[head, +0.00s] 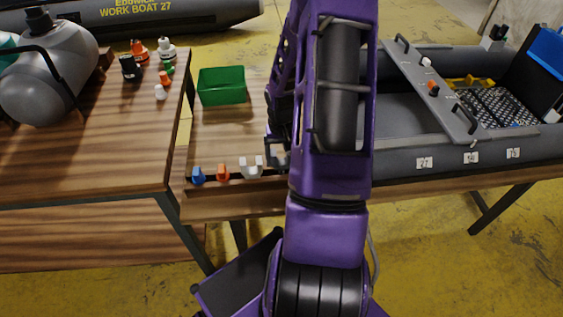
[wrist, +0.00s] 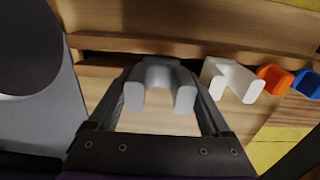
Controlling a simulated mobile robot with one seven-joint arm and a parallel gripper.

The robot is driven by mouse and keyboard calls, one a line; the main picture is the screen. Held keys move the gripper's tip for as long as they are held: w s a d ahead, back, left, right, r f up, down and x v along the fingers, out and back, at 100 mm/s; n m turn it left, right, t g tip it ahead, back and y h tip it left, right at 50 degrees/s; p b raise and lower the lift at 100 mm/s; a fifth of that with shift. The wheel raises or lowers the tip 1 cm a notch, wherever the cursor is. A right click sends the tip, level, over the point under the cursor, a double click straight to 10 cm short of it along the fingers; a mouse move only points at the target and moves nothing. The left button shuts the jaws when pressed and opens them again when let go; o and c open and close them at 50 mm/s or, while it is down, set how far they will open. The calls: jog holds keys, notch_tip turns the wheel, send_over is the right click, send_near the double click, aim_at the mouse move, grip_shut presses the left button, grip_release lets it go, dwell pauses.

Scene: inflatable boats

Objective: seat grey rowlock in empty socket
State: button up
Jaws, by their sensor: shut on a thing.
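The grey rowlock (wrist: 158,88), a U-shaped piece with two prongs, is between the fingers of my gripper (wrist: 160,100) in the wrist view. The gripper is shut on it, at the wooden ledge; I cannot tell whether the rowlock still touches the ledge. In the head view only a bit of grey (head: 278,156) shows there beside my purple arm, which hides most of the gripper. The grey boat (head: 400,150) lies at the right with a thwart (head: 440,90) across it, carrying small white and orange fittings. I cannot make out the empty socket.
A white rowlock (wrist: 232,82) stands close beside the grey one, then an orange (wrist: 274,80) and a blue one (wrist: 305,84). A green bin (head: 222,86) stands behind them. Small bottles (head: 140,52) and a grey tank (head: 52,80) are on the left table.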

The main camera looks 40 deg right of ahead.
aim_at(281, 163)
notch_tip(281, 163, up, 9)
jog(key=p, duration=0.2)
jog(key=shift+f, duration=0.2)
